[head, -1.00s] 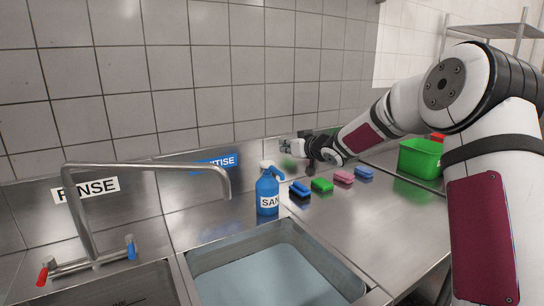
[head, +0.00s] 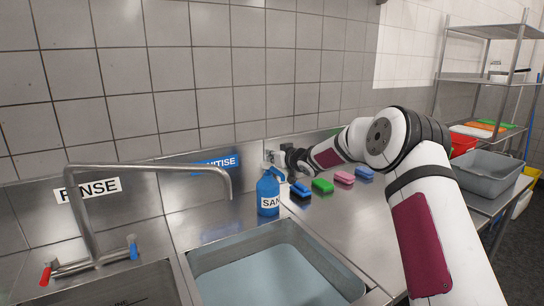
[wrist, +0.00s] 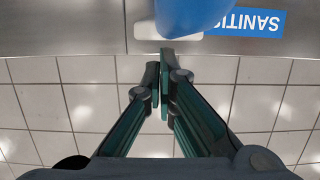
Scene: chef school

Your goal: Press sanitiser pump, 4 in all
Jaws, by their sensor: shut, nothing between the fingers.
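The blue sanitiser bottle (head: 268,198), labelled "SAN", stands upright behind the sink's back edge. Its pump head (head: 274,173) is at the top. My gripper (head: 272,156) is shut and empty, just above and behind the pump head in the head view. In the wrist view, my closed fingertips (wrist: 166,60) point at the blue pump part (wrist: 190,14) and a white piece (wrist: 150,30) beside it. A small gap seems to lie between the fingertips and the blue part; I cannot tell whether they touch the pump.
A blue sponge (head: 300,190), a green sponge (head: 323,186), a pink sponge (head: 344,178) and another blue sponge (head: 364,173) lie right of the bottle. The water-filled sink (head: 270,275) is in front. A curved tap (head: 150,167) stands left. A tiled wall is behind.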

